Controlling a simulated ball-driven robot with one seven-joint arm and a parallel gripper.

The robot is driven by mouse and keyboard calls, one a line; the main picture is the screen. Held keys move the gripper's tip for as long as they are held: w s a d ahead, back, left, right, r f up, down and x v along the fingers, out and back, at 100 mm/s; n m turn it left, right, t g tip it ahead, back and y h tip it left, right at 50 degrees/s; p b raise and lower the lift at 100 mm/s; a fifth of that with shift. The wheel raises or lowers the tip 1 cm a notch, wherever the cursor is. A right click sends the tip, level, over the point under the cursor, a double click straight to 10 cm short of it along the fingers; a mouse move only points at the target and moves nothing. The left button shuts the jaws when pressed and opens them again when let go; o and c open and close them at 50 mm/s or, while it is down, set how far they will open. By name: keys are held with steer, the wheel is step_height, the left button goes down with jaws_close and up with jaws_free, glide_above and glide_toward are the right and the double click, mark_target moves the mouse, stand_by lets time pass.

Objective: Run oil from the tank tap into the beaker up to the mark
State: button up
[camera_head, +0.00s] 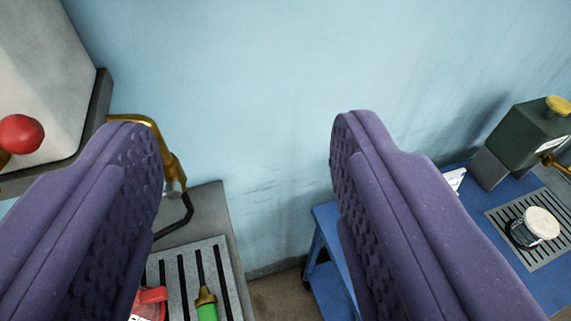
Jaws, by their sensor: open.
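My gripper (245,127) is open and empty, its two purple ribbed fingers spread wide with blue wall behind the gap. On the right, a dark green tank (528,138) with a yellow cap has a brass tap (553,161) at its front. Below it, a small dark vessel with a cream top (541,223) stands on a slotted grate; I cannot tell if it is the beaker, and no mark shows. On the left, a large pale tank (45,75) has a red ball knob (21,134). A brass spout (168,155) is partly hidden by my left finger.
At the lower left, a slotted grate (222,275) on a grey stand holds a red item (150,302) and a green-bodied item with a brass collar (206,307). The right grate (502,222) lies on a blue table (455,166). A floor gap separates the stands.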

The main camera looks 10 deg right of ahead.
mark_target(8, 148)
jaws_close()
steer(key=w+a+r+n+y+p, duration=0.1)
steer(key=w+a+y+p, duration=0.15)
steer(key=a+p, duration=0.7)
steer(key=w+a+r+n+y+p, duration=0.15)
steer(key=a+y+p, duration=0.25)
steer(key=a+p, duration=0.5)
steer(key=s+f+m+h+p, duration=0.2)
steer(key=s+f+h+p, duration=0.5)
steer(key=s+p, duration=0.5)
steer(key=shift+y, duration=0.25)
steer(key=p+x, duration=0.1)
steer(key=x, duration=0.4)
steer(key=p+x, duration=0.2)
steer(key=x, duration=0.3)
steer(key=p+x, duration=0.2)
steer(key=x, duration=0.4)
steer(key=shift+w+a+r, duration=0.1)
steer(key=shift+a+r, duration=0.05)
steer(key=shift+a, duration=0.25)
